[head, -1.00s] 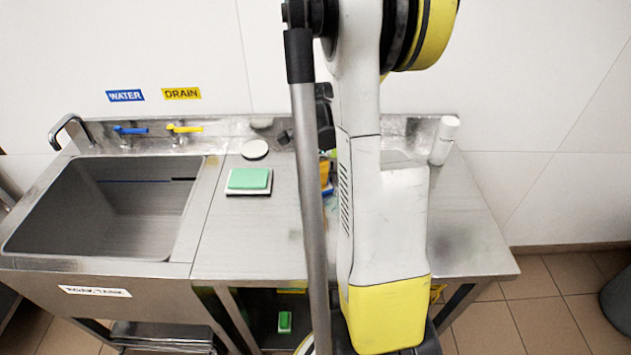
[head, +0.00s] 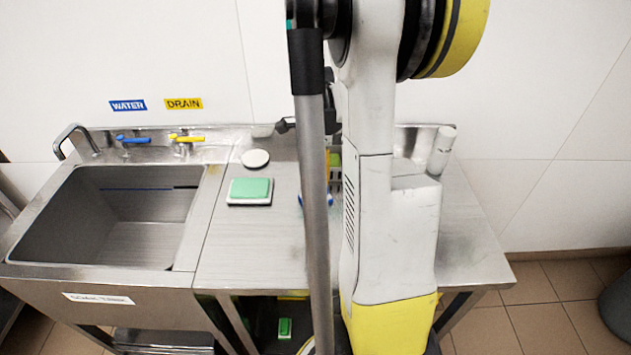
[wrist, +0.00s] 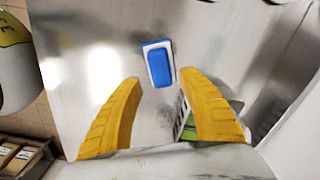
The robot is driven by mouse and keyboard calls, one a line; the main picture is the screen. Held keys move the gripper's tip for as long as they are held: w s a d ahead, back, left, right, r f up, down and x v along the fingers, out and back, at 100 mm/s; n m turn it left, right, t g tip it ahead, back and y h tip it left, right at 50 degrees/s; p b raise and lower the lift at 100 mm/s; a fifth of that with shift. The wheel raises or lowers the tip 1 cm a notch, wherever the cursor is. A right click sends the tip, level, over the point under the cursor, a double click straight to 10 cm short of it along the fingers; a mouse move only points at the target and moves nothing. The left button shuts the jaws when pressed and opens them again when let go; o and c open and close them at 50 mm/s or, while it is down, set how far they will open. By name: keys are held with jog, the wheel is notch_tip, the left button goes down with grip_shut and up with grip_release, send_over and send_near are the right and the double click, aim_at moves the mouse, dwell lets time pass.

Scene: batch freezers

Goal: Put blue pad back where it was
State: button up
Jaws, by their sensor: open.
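The blue pad (wrist: 159,68), a blue block on a white base, lies on the steel counter in the wrist view. My gripper (wrist: 160,80) is open and empty, its yellow fingers reaching toward either side of the pad's near end with gaps around it. I cannot tell how high the fingers are above the counter. In the head view only blue and white edges of the pad (head: 329,200) show behind my arm, and my fingers are hidden there.
A green pad on a white base (head: 250,189) lies beside the sink (head: 130,205). A white disc (head: 255,158) is behind it. A wire rack (wrist: 182,112) with something green stands near my right finger. A white bottle (head: 443,150) stands at the back right.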

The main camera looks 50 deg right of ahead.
aim_at(315, 187)
notch_tip(315, 187, up, 5)
jog(key=shift+r+p, duration=0.2)
jog(key=shift+p, duration=0.35)
jog(key=w+a+r+n+t+h, duration=0.1)
jog(key=a+r+n+t, duration=0.15)
jog(key=a+n, duration=0.45)
jog(key=w+a+r+n+t, duration=0.1)
jog(key=a+r+n, duration=0.3)
jog(key=a, duration=0.6)
jog(key=s+a+r+n+t, duration=0.1)
jog(key=s+a+n+t, duration=0.1)
jog(key=a+n, duration=0.4)
jog(key=s+a+n+t+y, duration=0.1)
jog(key=s+a+n, duration=0.2)
jog(key=a+n, duration=0.3)
jog(key=a, duration=0.3)
jog(key=shift+a+r+n+t, duration=0.35)
jog(key=shift+a+n, duration=0.05)
notch_tip(315, 187, down, 3)
jog(key=b, duration=0.3)
jog(key=shift+f, duration=0.15)
